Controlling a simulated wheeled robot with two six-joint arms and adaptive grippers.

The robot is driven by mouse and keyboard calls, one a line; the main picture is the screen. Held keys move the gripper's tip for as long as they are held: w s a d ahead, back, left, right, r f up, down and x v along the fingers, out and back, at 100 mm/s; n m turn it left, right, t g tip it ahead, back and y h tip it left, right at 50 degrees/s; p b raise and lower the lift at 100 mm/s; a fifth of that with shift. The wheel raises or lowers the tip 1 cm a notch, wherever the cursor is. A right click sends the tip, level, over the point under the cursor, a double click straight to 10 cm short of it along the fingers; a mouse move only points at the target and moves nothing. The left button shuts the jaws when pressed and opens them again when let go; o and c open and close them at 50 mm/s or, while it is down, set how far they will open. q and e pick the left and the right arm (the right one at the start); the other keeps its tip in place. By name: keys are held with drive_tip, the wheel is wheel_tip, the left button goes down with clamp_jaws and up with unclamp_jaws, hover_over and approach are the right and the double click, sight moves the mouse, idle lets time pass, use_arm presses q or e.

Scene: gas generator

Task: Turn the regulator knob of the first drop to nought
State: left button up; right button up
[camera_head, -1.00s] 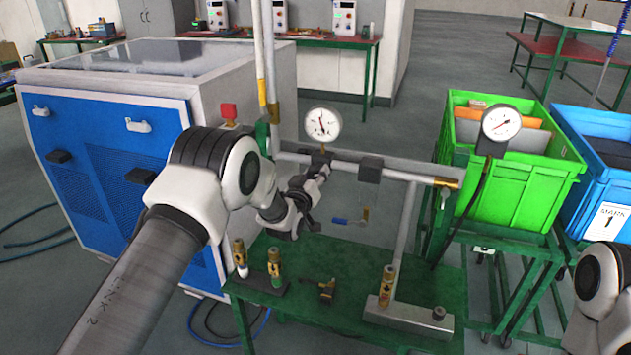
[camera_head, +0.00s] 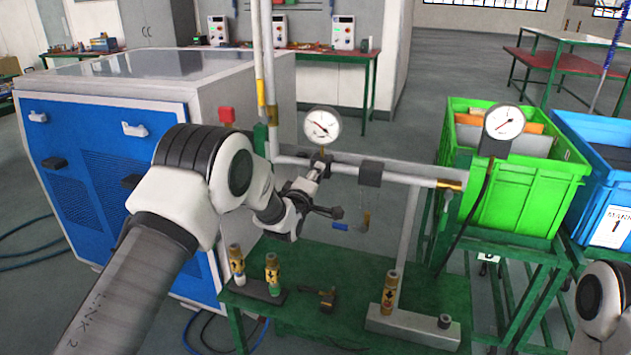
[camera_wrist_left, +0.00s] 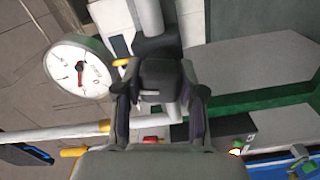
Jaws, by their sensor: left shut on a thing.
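The first drop's regulator (camera_head: 321,159) sits on the horizontal pipe, below a round white gauge (camera_head: 322,124). My left gripper (camera_head: 316,172) reaches it from below and in front. In the left wrist view its two fingers (camera_wrist_left: 160,100) lie on either side of the dark regulator knob (camera_wrist_left: 160,74) and are shut on it. The fingers hide much of the knob, so its setting cannot be read. The gauge also shows in the left wrist view (camera_wrist_left: 80,68), with its needle off to one side. My right gripper is out of view.
The pipe (camera_head: 400,178) runs right to a second gauge (camera_head: 503,122). A green bench (camera_head: 340,265) below holds several brass fittings. A blue and white cabinet (camera_head: 100,150) stands left. A green crate (camera_head: 530,190) and a blue crate (camera_head: 600,190) stand right.

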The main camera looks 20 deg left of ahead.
use_arm(q)
drive_tip(key=shift+f+n+b, duration=0.1)
drive_tip(key=shift+n+b, duration=0.25)
drive_tip(key=shift+n, duration=1.15)
drive_tip(key=o, duration=1.2)
drive_tip(key=shift+c, duration=0.2)
drive_tip(key=shift+s, duration=0.1)
drive_tip(key=s, duration=1.2)
drive_tip(key=shift+a, duration=0.2)
